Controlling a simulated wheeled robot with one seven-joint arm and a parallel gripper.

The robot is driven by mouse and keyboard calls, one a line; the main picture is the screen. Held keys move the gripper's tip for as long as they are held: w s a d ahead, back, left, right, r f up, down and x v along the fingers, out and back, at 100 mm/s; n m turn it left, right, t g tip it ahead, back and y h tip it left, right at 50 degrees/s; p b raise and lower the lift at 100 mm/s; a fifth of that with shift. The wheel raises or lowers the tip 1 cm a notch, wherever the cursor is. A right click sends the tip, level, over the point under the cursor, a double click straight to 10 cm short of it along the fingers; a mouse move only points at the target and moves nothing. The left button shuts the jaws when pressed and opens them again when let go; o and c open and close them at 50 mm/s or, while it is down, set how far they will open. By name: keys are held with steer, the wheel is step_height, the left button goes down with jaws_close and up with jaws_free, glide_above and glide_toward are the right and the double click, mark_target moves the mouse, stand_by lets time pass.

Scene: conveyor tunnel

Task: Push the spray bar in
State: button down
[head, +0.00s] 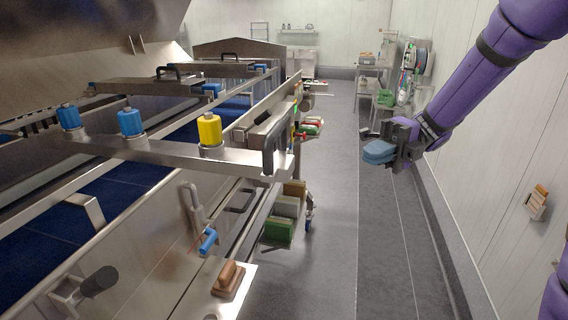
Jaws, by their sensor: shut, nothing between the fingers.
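What looks like the spray bar is a steel bar (170,152) lying across the conveyor at the left. It carries blue knobs (131,123) and a yellow knob (209,129). Its right end has an upright black handle (275,148) and sticks out past the conveyor's side over the aisle. My gripper (378,153), with blue fingertips, is shut and empty. It hangs in the air over the aisle, to the right of the handle and clearly apart from it. The bar's far left end is hard to make out.
A blue conveyor belt (80,200) runs under the bar. Covers with black handles (168,72) lie further back. A brown brush (228,279) rests on a near ledge. Coloured blocks (279,229) sit low beside the conveyor. The grey aisle floor (335,200) is clear; a wall bounds the right.

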glide_toward(293, 168)
steer(key=s+a, duration=0.2)
steer(key=s, duration=0.2)
steer(key=a, duration=0.2)
steer(key=shift+w+a+f+y, duration=0.3)
steer(key=shift+w+a+f, duration=0.05)
steer(key=shift+w+a, duration=0.2)
steer(key=shift+a, duration=0.3)
steer(key=w+a, duration=0.3)
steer(key=a, duration=0.7)
steer(key=w+a, duration=0.4)
steer(key=a, duration=0.6)
steer(key=w+a, duration=0.3)
steer(key=a, duration=0.8)
steer(key=shift+w, duration=0.4)
steer(key=shift+d, duration=0.1)
